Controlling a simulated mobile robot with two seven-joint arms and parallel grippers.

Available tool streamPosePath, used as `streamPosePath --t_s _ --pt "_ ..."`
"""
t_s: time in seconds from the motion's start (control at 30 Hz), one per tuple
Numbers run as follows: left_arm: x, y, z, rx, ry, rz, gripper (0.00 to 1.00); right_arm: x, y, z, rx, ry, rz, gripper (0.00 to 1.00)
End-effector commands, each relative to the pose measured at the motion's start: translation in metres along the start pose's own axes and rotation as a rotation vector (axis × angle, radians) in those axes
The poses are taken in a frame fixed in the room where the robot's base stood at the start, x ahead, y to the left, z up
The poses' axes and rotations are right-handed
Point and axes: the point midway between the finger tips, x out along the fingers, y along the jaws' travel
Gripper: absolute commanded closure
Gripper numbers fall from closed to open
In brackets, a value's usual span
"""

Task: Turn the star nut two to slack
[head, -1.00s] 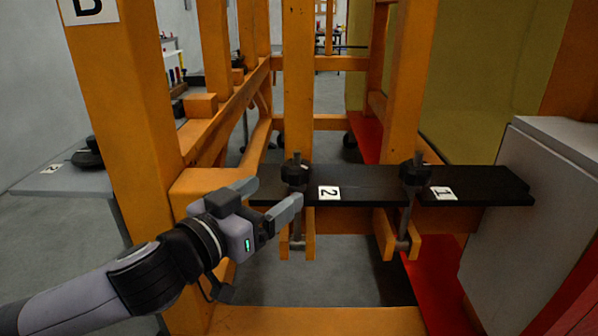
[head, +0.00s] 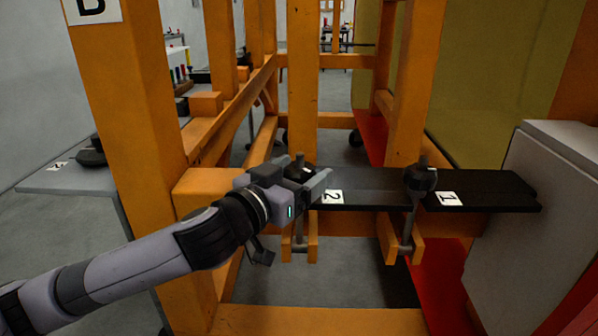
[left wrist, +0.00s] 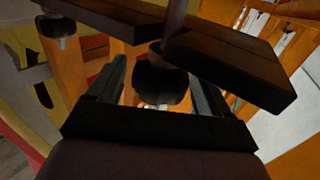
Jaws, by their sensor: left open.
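Star nut two (head: 301,165) is a black knob on an upright threaded rod, by the label "2" (head: 333,197) on the black bar (head: 375,185). My left gripper (head: 310,181) is open at the nut and partly hides it in the head view. In the left wrist view, the dark nut (left wrist: 160,83) sits between the two spread fingers of my left gripper (left wrist: 158,90), with a gap visible on each side. The fingers do not look closed on it. My right gripper is not in view.
Star nut one (head: 421,180) stands farther right by the label "1" (head: 448,199). Orange posts (head: 135,130) frame the area. A grey cabinet (head: 515,220) stands at the right, and a grey side table (head: 75,180) at the left.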

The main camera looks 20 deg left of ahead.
Motion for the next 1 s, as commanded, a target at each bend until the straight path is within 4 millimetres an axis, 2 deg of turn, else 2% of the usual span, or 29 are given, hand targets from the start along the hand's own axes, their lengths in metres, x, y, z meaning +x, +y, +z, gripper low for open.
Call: streamPosePath --t_s 0.2,0.37,0.73,1.0 --pt "0.0003 0.0001 0.0 0.0 0.0 0.0 0.2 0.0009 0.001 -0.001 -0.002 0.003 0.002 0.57" --pt "0.0002 0.0 -0.0001 0.0 0.0 0.0 0.72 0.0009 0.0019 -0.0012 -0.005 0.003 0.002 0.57" --pt "0.0001 0.0011 0.0 -0.004 0.001 -0.037 0.72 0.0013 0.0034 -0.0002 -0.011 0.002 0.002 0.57" --pt "0.0003 0.0027 0.001 -0.011 -0.001 -0.182 0.72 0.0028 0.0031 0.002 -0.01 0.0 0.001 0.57"
